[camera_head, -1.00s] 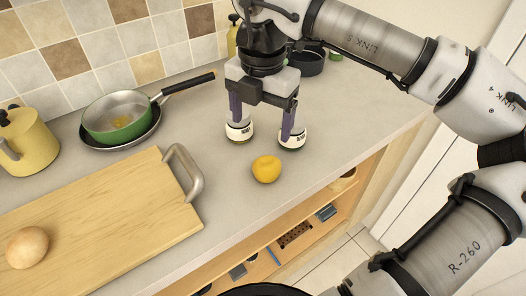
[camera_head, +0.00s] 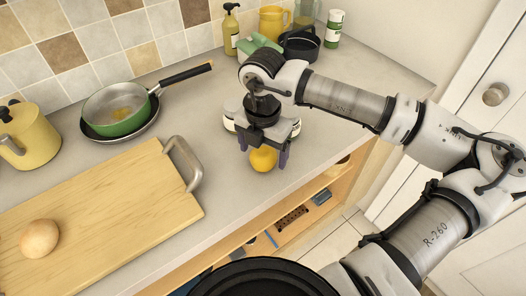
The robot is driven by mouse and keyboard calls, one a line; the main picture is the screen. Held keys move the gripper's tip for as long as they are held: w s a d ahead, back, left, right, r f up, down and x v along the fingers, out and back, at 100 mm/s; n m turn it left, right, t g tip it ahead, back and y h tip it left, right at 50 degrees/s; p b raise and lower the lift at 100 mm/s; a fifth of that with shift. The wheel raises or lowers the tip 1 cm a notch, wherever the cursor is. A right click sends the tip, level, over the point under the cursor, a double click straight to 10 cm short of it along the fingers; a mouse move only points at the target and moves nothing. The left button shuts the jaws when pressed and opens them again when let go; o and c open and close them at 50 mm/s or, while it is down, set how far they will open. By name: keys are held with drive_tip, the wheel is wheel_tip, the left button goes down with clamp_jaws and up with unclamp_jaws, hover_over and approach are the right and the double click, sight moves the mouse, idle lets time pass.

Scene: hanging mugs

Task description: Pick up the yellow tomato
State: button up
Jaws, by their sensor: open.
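The yellow tomato (camera_head: 263,160) is on the grey counter near its front edge, right of the cutting board. My gripper (camera_head: 263,157) is above it, pointing down, with its purple fingers open on the left and right of the tomato. The upper part of the tomato is hidden by the gripper. I cannot tell whether either finger touches it.
Two white-labelled jars (camera_head: 229,122) stand just behind the gripper, mostly hidden. A wooden cutting board (camera_head: 110,215) with a round brown onion (camera_head: 40,239) lies to the left. A green pan (camera_head: 115,110) and a yellow kettle (camera_head: 28,137) are behind it. The counter (camera_head: 225,185) between board and tomato is clear.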

drive_tip(key=shift+f, duration=0.6)
drive_tip(key=c, duration=1.1)
drive_tip(key=shift+r, duration=0.1)
